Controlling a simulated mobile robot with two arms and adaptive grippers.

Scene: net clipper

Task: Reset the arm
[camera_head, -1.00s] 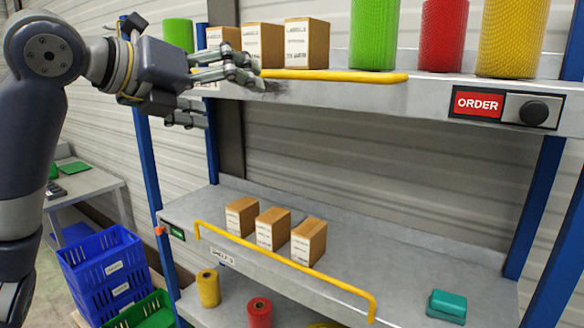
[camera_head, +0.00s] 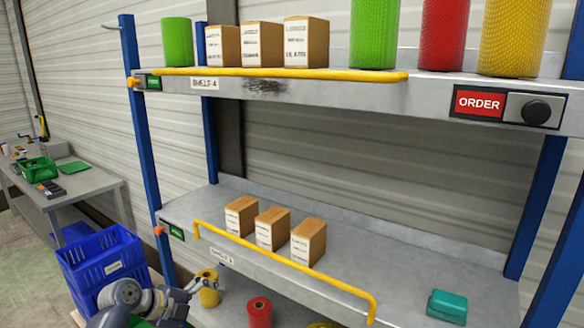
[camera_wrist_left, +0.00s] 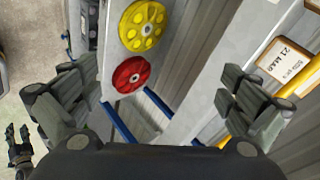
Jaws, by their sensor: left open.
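My left arm is low at the bottom left of the head view, in front of the lower shelving. My left gripper (camera_head: 208,286) is beside the yellow roll (camera_head: 209,293) in that view; I cannot tell if they touch. In the left wrist view my left gripper (camera_wrist_left: 155,90) has its fingers spread wide with nothing between them. A yellow roll (camera_wrist_left: 143,25) and a red roll (camera_wrist_left: 132,75) show beyond the fingers. A dark gripper, seemingly my right one (camera_wrist_left: 18,148), shows at the lower left edge, too small to read its jaws.
The upper shelf (camera_head: 330,92) holds boxes and coloured net rolls behind a yellow rail (camera_head: 290,74). The lower shelf (camera_head: 400,265) has boxes, a teal block (camera_head: 447,306) and another yellow rail (camera_head: 285,262). Blue crates (camera_head: 105,262) stand on the floor at left.

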